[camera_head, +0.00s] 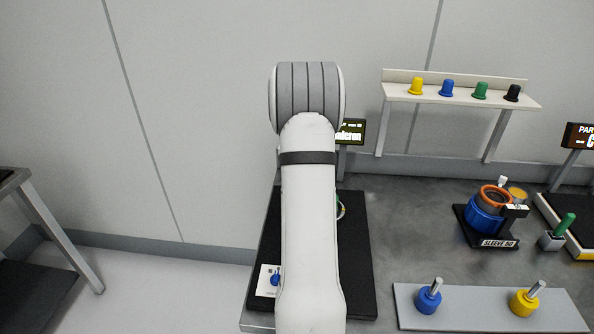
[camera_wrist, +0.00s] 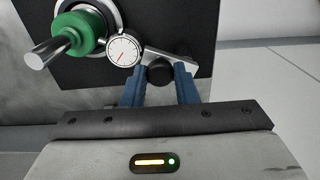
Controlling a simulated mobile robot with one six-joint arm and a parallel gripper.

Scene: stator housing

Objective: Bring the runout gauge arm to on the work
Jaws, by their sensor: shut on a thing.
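The runout gauge arm is a short grey bar (camera_wrist: 184,62) with a black knob (camera_wrist: 160,73) and a white dial with a red needle (camera_wrist: 123,50). My gripper (camera_wrist: 161,78) has its blue fingers shut around the black knob. The dial is right beside the green work (camera_wrist: 86,32), a collar with a metal shaft. I cannot tell whether the gauge tip touches it. In the head view, my arm hides the gripper and most of the gauge station; only a sliver of the station shows at the arm's right, above the black base plate (camera_head: 358,255).
A small display (camera_head: 351,131) stands behind my arm. A white card with a blue knob (camera_head: 276,280) lies on the plate's left. Right are a blue sleeve fixture (camera_head: 484,219), a grey strip (camera_head: 480,306) with blue and yellow parts, and a shelf (camera_head: 455,97) of coloured caps.

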